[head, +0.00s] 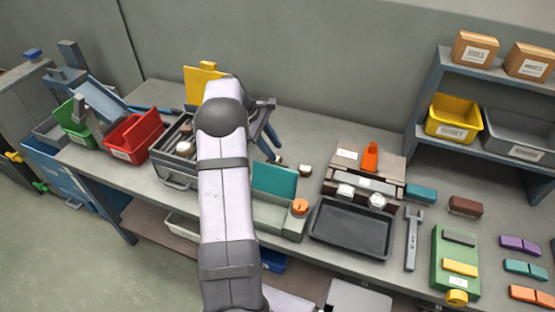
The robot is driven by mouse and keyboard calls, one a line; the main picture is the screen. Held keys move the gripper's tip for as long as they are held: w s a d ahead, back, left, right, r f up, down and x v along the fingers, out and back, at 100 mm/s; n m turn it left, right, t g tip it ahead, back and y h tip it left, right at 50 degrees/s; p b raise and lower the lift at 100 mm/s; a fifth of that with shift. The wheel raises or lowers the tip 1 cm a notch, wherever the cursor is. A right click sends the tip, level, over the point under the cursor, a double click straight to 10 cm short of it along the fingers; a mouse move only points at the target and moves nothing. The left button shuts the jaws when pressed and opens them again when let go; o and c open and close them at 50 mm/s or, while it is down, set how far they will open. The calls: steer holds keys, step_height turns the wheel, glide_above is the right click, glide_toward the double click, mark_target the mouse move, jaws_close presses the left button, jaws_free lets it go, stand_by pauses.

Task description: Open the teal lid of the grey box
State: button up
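The teal lid (275,180) stands raised, steeply tilted, at the back edge of the grey box (272,215). The box is low and pale greenish grey, with an orange knob (299,207) at its right end. My arm crosses in front of the box's left side and hides part of it. My gripper (270,140) is behind and above the lid, seemingly apart from it. It is small and partly hidden by my arm, so its opening and any contents are unclear.
A black tray (350,228) lies right of the box. Behind it is a brown and grey fixture (365,178) with an orange part. Left of my arm are a grey metal case (178,165), a red bin (135,138) and a raised yellow panel (198,82). A wrench (412,240) lies at right.

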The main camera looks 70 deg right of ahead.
steer(key=shift+w+a+r, duration=0.2)
steer(key=shift+a+r, duration=0.05)
steer(key=shift+r, duration=0.25)
steer(key=shift+w+a+r, duration=0.15)
steer(key=shift+a+r, duration=0.1)
steer(key=shift+r, duration=0.2)
